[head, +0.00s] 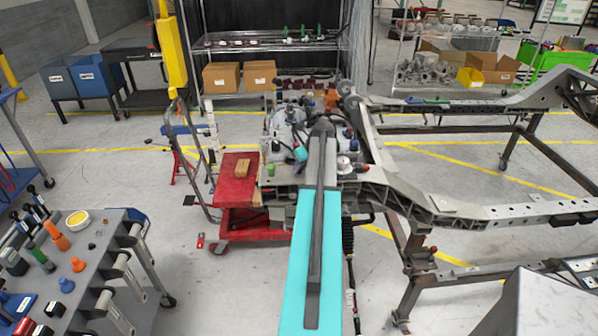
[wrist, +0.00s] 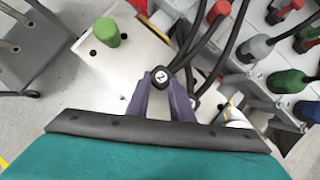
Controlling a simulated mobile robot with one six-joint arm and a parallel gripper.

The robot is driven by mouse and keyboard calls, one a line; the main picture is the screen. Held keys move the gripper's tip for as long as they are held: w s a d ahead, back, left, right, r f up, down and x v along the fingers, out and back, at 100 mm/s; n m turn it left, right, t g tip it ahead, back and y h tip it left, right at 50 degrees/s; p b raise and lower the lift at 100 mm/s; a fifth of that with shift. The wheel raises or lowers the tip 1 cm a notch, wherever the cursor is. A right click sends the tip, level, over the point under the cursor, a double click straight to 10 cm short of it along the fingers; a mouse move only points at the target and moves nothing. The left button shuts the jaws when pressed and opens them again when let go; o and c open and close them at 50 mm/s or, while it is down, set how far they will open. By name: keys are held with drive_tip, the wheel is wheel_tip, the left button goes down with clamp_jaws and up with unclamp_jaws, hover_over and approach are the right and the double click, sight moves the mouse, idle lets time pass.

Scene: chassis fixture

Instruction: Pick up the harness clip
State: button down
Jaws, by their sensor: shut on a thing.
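The harness clip (wrist: 161,76) looks like a small black piece with a pale round face, at the middle of the wrist view. My gripper (wrist: 162,82) has two purple fingers, one on each side of the clip, and is shut on it. Black cables (wrist: 204,45) run close behind the clip; I cannot tell whether they join it. In the head view my teal arm reaches toward the chassis fixture, and the fingers and clip cannot be made out there.
A pale plate with a green knob (wrist: 105,31) lies beyond the fingers. Grey, red and green plugs (wrist: 284,81) crowd the right side. In the head view a red cart (head: 238,180) stands left of the grey chassis frame (head: 440,205); a tool bench (head: 85,265) is at lower left.

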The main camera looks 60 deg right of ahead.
drive_tip(key=shift+r+b, duration=0.7)
drive_tip(key=shift+r, duration=0.6)
drive_tip(key=s+a+r+b, duration=0.1)
drive_tip(key=s+a+b, duration=0.3)
drive_tip(key=s+a, duration=0.6)
drive_tip(key=shift+s+a+r, duration=0.25)
drive_tip(key=shift+s+a, duration=0.05)
drive_tip(key=shift+a, duration=0.7)
drive_tip(key=shift+f, duration=0.15)
drive_tip(key=shift+f+b, duration=0.1)
drive_tip(key=shift+b, duration=0.25)
